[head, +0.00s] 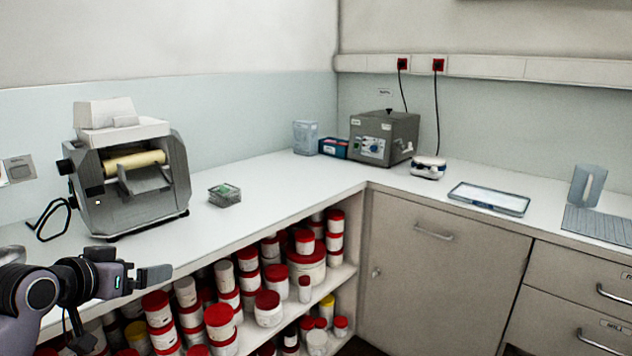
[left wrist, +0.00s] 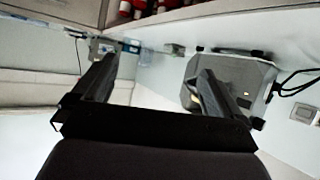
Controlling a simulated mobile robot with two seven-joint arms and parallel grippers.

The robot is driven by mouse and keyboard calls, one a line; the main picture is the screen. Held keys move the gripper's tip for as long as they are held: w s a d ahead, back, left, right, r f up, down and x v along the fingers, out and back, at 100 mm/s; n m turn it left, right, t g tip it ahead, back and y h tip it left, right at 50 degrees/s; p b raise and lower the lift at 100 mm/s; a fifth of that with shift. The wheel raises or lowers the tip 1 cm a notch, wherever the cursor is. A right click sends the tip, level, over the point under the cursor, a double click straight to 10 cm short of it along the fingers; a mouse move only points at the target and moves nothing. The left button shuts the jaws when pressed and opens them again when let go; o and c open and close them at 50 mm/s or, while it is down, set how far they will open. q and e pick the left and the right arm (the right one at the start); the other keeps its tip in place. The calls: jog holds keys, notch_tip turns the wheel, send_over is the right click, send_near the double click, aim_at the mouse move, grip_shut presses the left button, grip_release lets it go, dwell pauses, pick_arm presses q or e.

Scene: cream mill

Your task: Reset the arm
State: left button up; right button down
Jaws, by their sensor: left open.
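My left gripper (head: 140,274) is at the lower left of the head view, in front of the counter's edge and above the shelves of jars. It points right and looks empty. In the left wrist view my left gripper (left wrist: 158,85) shows its two dark fingers spread apart, with nothing between them. The grey mill (head: 128,175) stands on the counter behind the gripper, apart from it. The mill also shows at the right of the left wrist view (left wrist: 250,75), which is turned over. My right gripper is in neither view.
A small clear box (head: 224,195) with green contents sits right of the mill. A grey device (head: 384,138), a white round device (head: 428,168) and a tray (head: 489,198) stand along the back counter. Red-lidded jars (head: 268,308) fill the shelves below. The counter's middle (head: 290,186) is clear.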

pick_arm(q)
jog(key=s+d+f+g, duration=0.1)
jog(key=s+d+f, duration=0.1)
jog(key=f, duration=0.5)
jog(key=s+d+f, duration=0.1)
jog(key=s+f, duration=0.2)
jog(key=f, duration=0.4)
jog(key=s+d+f, duration=0.4)
jog(key=s+f, duration=0.4)
jog(key=s, duration=0.3)
jog(key=s+d+f, duration=0.4)
jog(key=s+f, duration=0.5)
jog(key=s, duration=0.2)
jog(key=shift+s+d+m+g+p, duration=0.25)
jog(key=shift+d+m+g+p, duration=0.1)
jog(key=shift+m+g+p, duration=0.05)
